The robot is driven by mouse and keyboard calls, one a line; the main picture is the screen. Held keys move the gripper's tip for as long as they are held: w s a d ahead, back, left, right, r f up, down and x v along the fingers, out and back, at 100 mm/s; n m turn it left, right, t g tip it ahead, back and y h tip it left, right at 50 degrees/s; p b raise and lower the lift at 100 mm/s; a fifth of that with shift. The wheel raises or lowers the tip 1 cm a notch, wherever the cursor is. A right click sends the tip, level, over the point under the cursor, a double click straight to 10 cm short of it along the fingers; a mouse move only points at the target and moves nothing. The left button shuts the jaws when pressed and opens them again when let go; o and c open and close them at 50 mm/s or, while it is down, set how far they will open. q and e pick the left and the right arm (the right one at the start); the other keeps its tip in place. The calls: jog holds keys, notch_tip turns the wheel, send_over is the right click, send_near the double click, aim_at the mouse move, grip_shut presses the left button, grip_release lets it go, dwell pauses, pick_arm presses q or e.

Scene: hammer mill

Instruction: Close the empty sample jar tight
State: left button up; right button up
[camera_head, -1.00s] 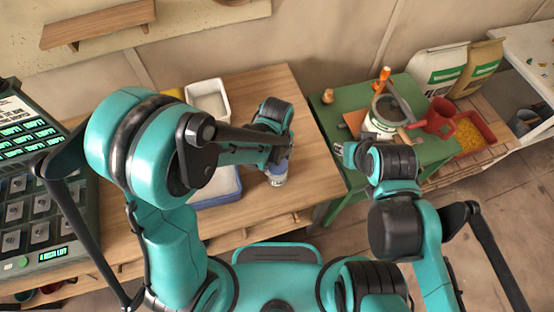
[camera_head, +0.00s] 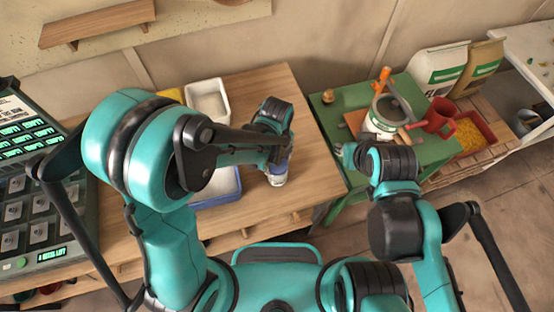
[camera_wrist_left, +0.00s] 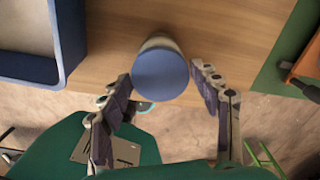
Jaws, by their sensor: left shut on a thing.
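The sample jar (camera_head: 277,181) stands upright near the front right of the wooden bench, with a pale label. Its blue lid (camera_wrist_left: 160,74) is on top, seen from above in the left wrist view. My left gripper (camera_head: 277,156) is over the jar from above, shut on the lid, one finger on each side of it in the wrist view (camera_wrist_left: 165,99). The arm hides part of the jar top. Whether the lid is tight cannot be seen. My right gripper (camera_head: 350,154) hangs over the left edge of the green table, away from the jar; its finger opening is unclear.
A blue-rimmed tray (camera_wrist_left: 66,45) lies left of the jar, and a white bin (camera_head: 207,98) stands behind. A dark panel (camera_head: 35,215) stands far left. Bench wood right of the jar is clear.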

pick_arm(q)
jog(key=shift+f+b, duration=0.65)
jog(key=shift+f, duration=0.1)
jog(key=o, duration=0.9)
jog(key=shift+c, duration=0.2)
jog(key=shift+r, duration=0.1)
jog(key=shift+r+p, duration=2.15)
jog(key=shift+r, duration=0.8)
